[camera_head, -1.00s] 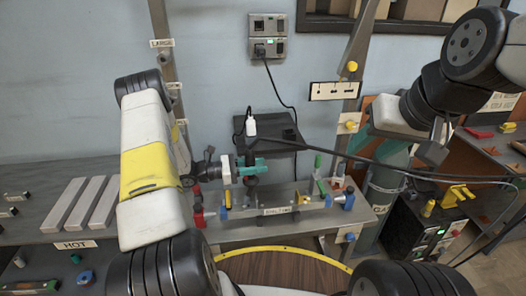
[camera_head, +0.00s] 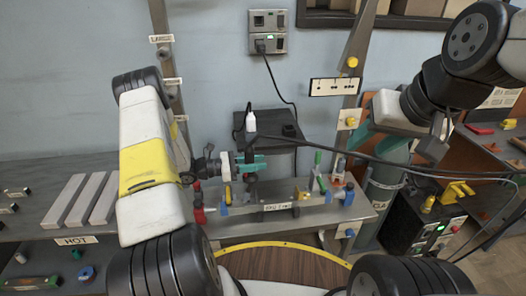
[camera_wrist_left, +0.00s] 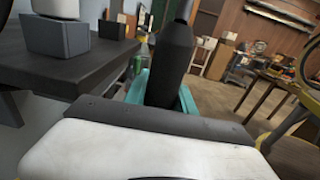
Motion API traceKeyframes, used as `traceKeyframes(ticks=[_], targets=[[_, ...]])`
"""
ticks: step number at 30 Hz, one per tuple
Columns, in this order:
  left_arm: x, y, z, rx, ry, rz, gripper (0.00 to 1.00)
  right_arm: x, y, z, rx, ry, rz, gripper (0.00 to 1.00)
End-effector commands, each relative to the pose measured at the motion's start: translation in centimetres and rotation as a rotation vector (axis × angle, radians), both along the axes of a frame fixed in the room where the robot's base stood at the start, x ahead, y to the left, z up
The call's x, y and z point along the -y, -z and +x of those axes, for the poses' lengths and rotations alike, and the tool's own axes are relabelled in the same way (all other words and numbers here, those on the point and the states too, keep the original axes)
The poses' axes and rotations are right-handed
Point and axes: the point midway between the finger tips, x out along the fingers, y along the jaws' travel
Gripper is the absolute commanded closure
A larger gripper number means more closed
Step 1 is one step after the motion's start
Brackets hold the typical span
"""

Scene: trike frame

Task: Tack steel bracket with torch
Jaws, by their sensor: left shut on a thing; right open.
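My left gripper (camera_head: 248,164) has teal fingers shut on a black torch (camera_head: 251,148), held upright above the left part of the welding bench. In the left wrist view the torch's dark body (camera_wrist_left: 172,65) stands between the teal fingers. A dark cable runs from the torch area to the right. My right gripper (camera_head: 363,138) is open and empty, raised at the right in front of a teal gas cylinder. A metal fixture strip (camera_head: 290,207) with blue, yellow and green clamp parts lies on the bench below the torch. I cannot make out the steel bracket for certain.
A dark shelf (camera_head: 268,130) on the wall holds a white bottle-like item (camera_head: 251,122) close behind the torch. Several grey bars (camera_head: 78,200) lie on the left bench. A black welding machine (camera_head: 425,222) stands at the right. A round wooden top (camera_head: 285,265) is in front.

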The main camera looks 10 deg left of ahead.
Motion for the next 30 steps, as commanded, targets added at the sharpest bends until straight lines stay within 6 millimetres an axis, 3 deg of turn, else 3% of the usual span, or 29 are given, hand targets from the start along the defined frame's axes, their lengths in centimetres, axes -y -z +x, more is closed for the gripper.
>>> traceKeyframes(ticks=[30], targets=[[0.04,0.40,0.04,0.002,0.001,-0.002,1.00,0.00,0.00,0.00,0.000,0.000,0.000,0.55]])
